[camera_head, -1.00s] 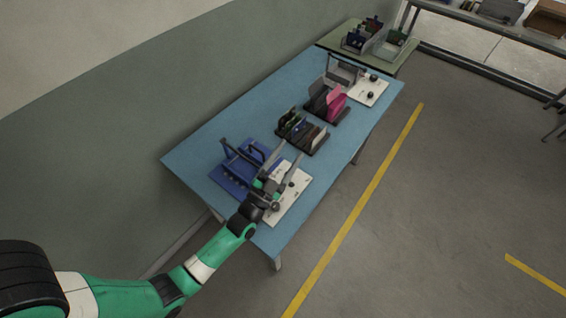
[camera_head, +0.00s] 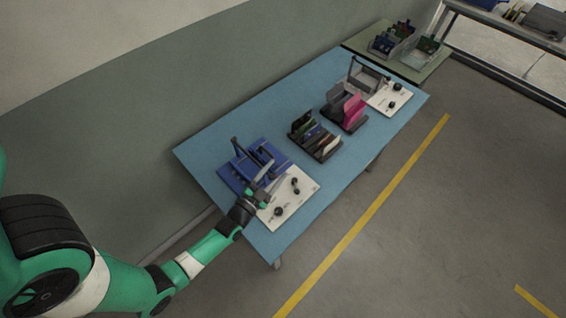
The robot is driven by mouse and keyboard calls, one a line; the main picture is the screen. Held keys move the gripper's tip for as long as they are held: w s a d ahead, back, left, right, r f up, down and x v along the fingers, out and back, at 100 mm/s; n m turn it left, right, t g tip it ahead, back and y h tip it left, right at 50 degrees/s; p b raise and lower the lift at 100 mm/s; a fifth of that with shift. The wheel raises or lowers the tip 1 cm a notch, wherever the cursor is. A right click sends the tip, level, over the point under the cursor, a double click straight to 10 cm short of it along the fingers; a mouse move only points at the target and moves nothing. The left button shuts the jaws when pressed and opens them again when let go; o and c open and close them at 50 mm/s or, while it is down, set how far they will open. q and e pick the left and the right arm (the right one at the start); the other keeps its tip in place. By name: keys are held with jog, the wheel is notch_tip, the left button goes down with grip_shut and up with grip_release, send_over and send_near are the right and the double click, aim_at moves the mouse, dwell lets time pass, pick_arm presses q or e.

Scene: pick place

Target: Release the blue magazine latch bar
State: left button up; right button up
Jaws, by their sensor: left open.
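The blue magazine fixture (camera_head: 232,177) sits at the near left of the blue table, with dark upright bars on it. I cannot clearly tell its latch bar from its other bars at this size. My left gripper (camera_head: 268,184) is at the fixture's near right side, over the edge between it and a white panel (camera_head: 291,209). It is open, and its fingers point toward the fixture. The fingers hide part of the fixture's near right corner, and I cannot tell whether they touch it. My right gripper is out of view.
A rack of dark boards (camera_head: 316,140) and a rack with a pink board (camera_head: 354,110) stand farther along the blue table (camera_head: 210,140). A grey fixture (camera_head: 367,76) with another white panel (camera_head: 389,97) is at the far end. A green table (camera_head: 437,66) with bins stands behind.

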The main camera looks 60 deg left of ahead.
pick_arm(q)
jog(key=shift+x, duration=0.8)
jog(key=shift+s, duration=0.1)
jog(key=shift+d, duration=0.1)
jog(key=shift+s+f, duration=0.1)
grip_shut()
jog(key=shift+f, duration=0.2)
dwell(0.4)
